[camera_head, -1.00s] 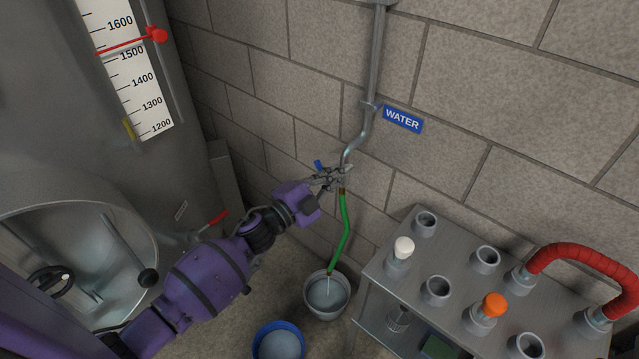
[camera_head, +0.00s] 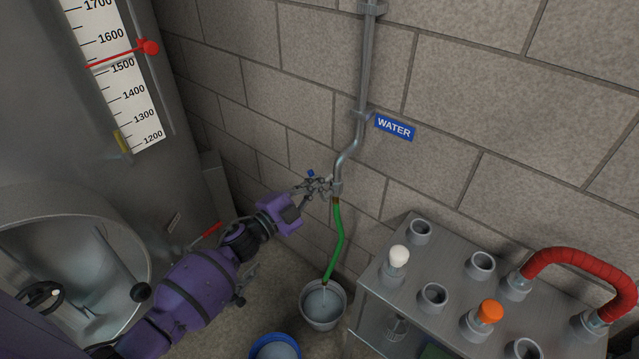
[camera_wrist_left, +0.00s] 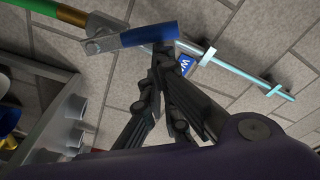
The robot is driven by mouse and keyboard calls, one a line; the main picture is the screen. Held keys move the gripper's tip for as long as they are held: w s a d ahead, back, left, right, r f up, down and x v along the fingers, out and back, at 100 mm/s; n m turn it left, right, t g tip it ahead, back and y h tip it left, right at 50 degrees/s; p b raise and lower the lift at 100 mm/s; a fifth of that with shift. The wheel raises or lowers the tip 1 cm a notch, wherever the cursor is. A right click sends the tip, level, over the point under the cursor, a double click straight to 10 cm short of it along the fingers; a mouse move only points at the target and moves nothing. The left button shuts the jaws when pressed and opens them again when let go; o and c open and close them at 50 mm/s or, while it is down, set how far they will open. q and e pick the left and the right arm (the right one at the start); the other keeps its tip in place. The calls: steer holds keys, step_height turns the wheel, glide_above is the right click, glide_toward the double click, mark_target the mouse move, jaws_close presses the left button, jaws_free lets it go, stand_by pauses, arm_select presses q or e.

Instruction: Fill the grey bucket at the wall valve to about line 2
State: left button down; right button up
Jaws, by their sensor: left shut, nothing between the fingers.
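The grey bucket (camera_head: 311,322) stands on the floor under the green hose (camera_head: 339,236), with pale liquid inside; I cannot read its lines. A thin pale streak, apparently water, runs from the hose end into it. The hose hangs from the wall valve (camera_head: 337,188) on the metal pipe. The valve's blue handle (camera_head: 310,173) also shows in the left wrist view (camera_wrist_left: 150,35). My left gripper (camera_head: 318,186) is shut and empty, its tips right by the handle. In the left wrist view its fingertips (camera_wrist_left: 164,52) meet at the handle's end; contact is unclear. My right gripper is out of view.
A blue bucket (camera_head: 257,346) stands in front of the grey one. At right is a metal rack (camera_head: 455,258) with several sockets, a white and an orange plug, and a red hose (camera_head: 580,255). A steel tank (camera_head: 100,180) with a scale fills the left.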

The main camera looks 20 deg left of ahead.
mark_target(312, 175)
arm_select(q)
steer(key=shift+w+a+n, duration=0.15)
steer(key=shift+a+n, duration=0.25)
steer(key=shift+n, duration=0.3)
steer(key=a+n, duration=0.2)
steer(key=n, duration=0.1)
steer(key=w+a+f+n, duration=0.1)
steer(key=n, duration=0.1)
steer(key=shift+f+t+y, duration=0.1)
steer(key=shift+t+y, duration=0.3)
steer(key=shift+w+a+f+n+t+y+b, duration=0.15)
steer(key=shift+a+f+n, duration=0.2)
steer(key=shift+n, duration=0.6)
steer(key=shift+w+a+f+n+t+y+b, duration=0.15)
steer(key=shift+a+f+n, duration=0.2)
steer(key=shift+n, duration=0.65)
steer(key=shift+w+a+f+n+y+b, duration=0.15)
steer(key=shift+a+f+n, duration=0.2)
steer(key=shift+n, duration=0.6)
steer(key=shift+s, duration=0.1)
